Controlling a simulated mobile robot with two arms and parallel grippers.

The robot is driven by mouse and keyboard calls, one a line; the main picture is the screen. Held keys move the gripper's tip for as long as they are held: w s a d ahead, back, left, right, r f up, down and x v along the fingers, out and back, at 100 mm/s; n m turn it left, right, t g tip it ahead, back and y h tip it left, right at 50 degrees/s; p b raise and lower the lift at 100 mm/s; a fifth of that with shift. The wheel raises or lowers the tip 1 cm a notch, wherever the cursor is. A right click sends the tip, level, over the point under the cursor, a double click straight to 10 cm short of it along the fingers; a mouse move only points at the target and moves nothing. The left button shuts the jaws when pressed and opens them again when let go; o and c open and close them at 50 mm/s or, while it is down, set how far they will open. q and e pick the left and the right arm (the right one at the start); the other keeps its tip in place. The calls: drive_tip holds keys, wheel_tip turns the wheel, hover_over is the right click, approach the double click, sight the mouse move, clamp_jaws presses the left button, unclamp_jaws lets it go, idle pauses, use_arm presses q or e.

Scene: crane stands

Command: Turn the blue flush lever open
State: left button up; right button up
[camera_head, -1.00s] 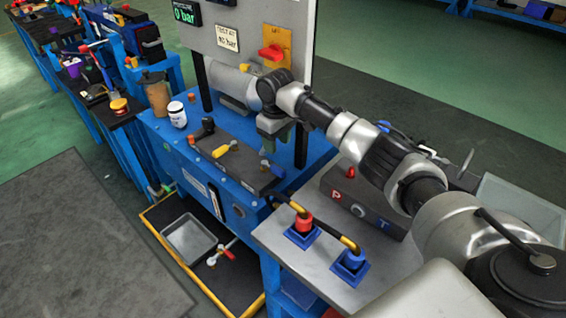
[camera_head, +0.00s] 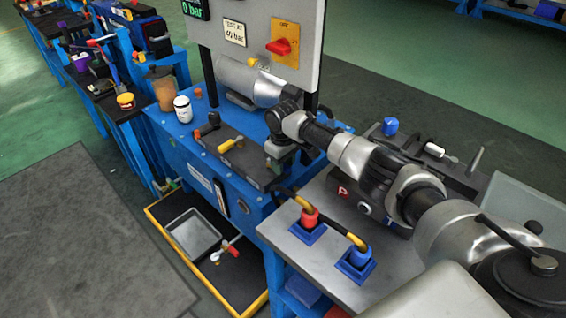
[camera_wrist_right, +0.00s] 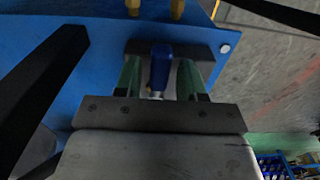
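The blue flush lever (camera_wrist_right: 160,68) stands upright between the two green fingers of my right gripper (camera_wrist_right: 160,80) in the right wrist view. A narrow gap shows on both sides of the lever, so the fingers look open around it, not pressed on it. In the head view my right gripper (camera_head: 280,158) points down at the right end of the dark valve block (camera_head: 236,160), below the panel. There the gripper mostly hides the lever. My left gripper is not in view.
A yellow lever (camera_head: 230,145) sits on the same block, left of my gripper. The panel (camera_head: 245,70) with a red knob (camera_head: 282,47) rises behind. A tray (camera_head: 192,236) lies below.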

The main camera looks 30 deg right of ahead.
clamp_jaws()
